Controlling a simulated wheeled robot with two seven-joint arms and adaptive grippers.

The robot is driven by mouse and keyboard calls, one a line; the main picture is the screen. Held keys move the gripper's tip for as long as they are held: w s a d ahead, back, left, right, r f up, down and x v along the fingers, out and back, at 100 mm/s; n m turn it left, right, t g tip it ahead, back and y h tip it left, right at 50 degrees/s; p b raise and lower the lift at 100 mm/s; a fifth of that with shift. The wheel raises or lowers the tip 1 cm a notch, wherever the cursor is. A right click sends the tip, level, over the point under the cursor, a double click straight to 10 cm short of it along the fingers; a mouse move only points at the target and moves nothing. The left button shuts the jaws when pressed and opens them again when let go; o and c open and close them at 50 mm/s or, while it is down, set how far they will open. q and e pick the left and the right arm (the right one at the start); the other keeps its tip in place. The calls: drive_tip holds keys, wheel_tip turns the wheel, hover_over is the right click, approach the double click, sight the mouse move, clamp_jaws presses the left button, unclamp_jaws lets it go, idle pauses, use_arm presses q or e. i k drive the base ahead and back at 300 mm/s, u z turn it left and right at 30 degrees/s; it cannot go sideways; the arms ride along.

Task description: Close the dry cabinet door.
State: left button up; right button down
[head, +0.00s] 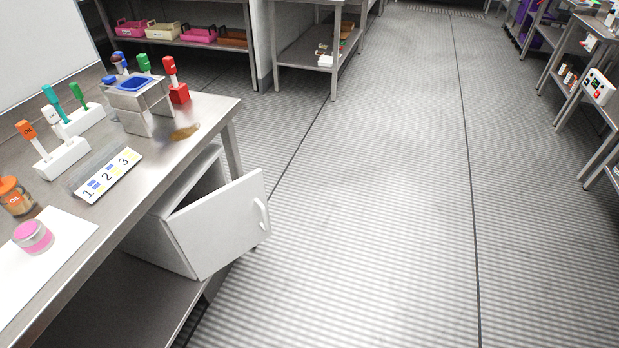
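The dry cabinet is a white box (156,240) under the right end of the metal table, on its lower shelf. Its white door (215,226) stands partly open, swung out from the box toward the aisle, with a dark gap at its top edge. A white bar handle (261,214) is on the door's right side. The inside of the cabinet is mostly hidden behind the door. Neither of my grippers shows in the head view.
The grey floor (380,220) right of the door is clear. Shelving racks line the back and right.

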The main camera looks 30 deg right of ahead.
sight(218, 228)
drive_tip(key=z, duration=0.7)
drive_tip(key=i, duration=0.7)
drive_tip(key=u, duration=1.35)
